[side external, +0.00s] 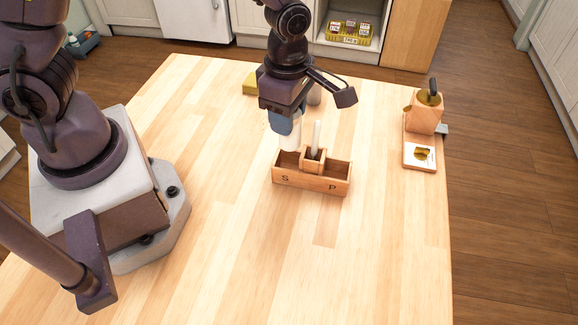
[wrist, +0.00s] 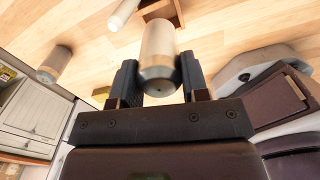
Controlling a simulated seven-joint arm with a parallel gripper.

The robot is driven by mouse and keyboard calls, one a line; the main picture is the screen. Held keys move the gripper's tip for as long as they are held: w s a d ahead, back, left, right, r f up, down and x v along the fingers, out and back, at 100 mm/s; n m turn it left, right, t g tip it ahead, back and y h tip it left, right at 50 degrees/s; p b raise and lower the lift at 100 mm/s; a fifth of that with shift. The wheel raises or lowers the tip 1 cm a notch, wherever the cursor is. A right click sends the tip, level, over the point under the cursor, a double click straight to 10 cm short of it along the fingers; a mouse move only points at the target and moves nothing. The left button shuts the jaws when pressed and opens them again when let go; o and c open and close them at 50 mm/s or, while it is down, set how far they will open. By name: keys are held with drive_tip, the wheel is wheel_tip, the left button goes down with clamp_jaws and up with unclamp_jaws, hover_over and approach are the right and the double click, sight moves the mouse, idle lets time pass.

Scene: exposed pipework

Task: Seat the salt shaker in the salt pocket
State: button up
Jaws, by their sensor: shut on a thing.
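My gripper (side external: 284,124) is shut on a pale shaker with a grey metal cap, taken to be the salt shaker (side external: 291,139). In the wrist view the shaker (wrist: 158,45) sits between the two dark fingers, cap toward the camera. The wooden caddy (side external: 311,184) stands on the table with "S" on its left front and "P" on its right. The shaker is roughly upright at the left, S-marked salt pocket (side external: 287,160), its lower end near the rear rim. I cannot tell whether it is above, behind or slightly inside the pocket.
A white upright stick (side external: 316,136) stands in the caddy's raised middle compartment, close right of the shaker. A second grey-capped shaker (wrist: 54,64) stands behind my gripper. A yellow block (side external: 250,84) lies at the back; a wooden device (side external: 424,112) stands right. The front table is clear.

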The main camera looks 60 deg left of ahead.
sight(288, 147)
wheel_tip(288, 147, down, 8)
drive_tip(key=shift+r, duration=0.1)
idle(0.4)
drive_tip(key=o, duration=1)
drive_tip(key=shift+f, duration=0.2)
drive_tip(key=shift+c, duration=0.2)
drive_tip(key=shift+r, duration=0.1)
